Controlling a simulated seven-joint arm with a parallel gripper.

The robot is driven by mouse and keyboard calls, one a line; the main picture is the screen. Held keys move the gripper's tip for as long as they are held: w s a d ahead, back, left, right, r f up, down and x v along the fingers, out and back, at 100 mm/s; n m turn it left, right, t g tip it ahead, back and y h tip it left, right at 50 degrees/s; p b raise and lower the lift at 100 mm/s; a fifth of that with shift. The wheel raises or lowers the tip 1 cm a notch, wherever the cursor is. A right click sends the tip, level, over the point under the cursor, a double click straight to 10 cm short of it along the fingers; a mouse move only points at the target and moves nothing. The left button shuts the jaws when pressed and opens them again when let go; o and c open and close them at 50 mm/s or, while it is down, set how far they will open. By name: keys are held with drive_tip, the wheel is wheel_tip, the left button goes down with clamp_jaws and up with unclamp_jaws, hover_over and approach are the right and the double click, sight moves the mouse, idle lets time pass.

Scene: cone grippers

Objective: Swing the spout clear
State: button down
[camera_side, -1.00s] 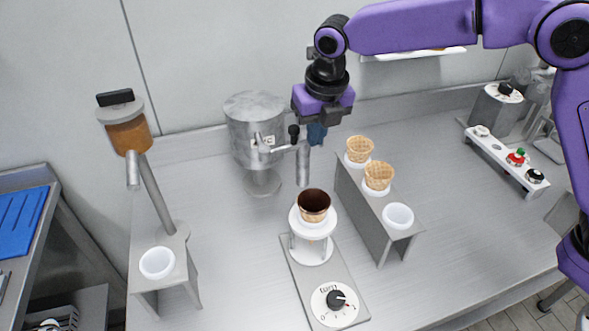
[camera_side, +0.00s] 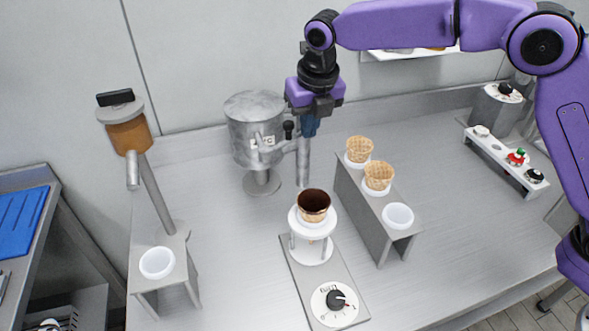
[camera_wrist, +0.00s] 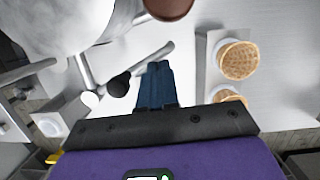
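A grey metal tank (camera_side: 255,130) stands at the back of the bench, with a side pipe that leads to a hanging tubular spout (camera_side: 303,165). A black knob (camera_side: 289,126) sits on the pipe and also shows in the wrist view (camera_wrist: 119,84). The spout's lower end appears just behind and above a cone with a dark inside (camera_side: 313,206) in the side view. My gripper (camera_side: 309,128) has its blue fingers together at the spout's upper end; whether they touch it is unclear. In the wrist view the closed fingers (camera_wrist: 155,80) lie close beside the spout (camera_wrist: 150,56).
The dark-lined cone stands in a white ring stand with a dial (camera_side: 335,299). To the right, a rack (camera_side: 362,212) holds two waffle cones and an empty white ring. A brown-bodied dispenser (camera_side: 130,135) stands left.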

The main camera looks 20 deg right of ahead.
drive_tip(key=shift+d, duration=0.2)
drive_tip(key=s+d+r, duration=0.2)
drive_tip(key=s+r, duration=0.3)
drive_tip(key=r, duration=0.6)
drive_tip(key=shift+s, duration=0.2)
drive_tip(key=shift+d, duration=0.1)
idle(0.3)
drive_tip(key=s+d+f+m, duration=0.4)
drive_tip(key=s+d+m, duration=0.4)
drive_tip(key=s, duration=0.2)
drive_tip(key=s+d+f+m+g, duration=0.1)
drive_tip(key=s+d+f+m, duration=0.3)
drive_tip(key=s+d+m, duration=0.4)
drive_tip(key=s+d+f+m+g, duration=0.1)
drive_tip(key=s+d+f+m, duration=0.4)
drive_tip(key=s, duration=0.8)
drive_tip(key=d+m, duration=0.3)
drive_tip(key=d, duration=0.1)
drive_tip(key=shift+d, duration=0.25)
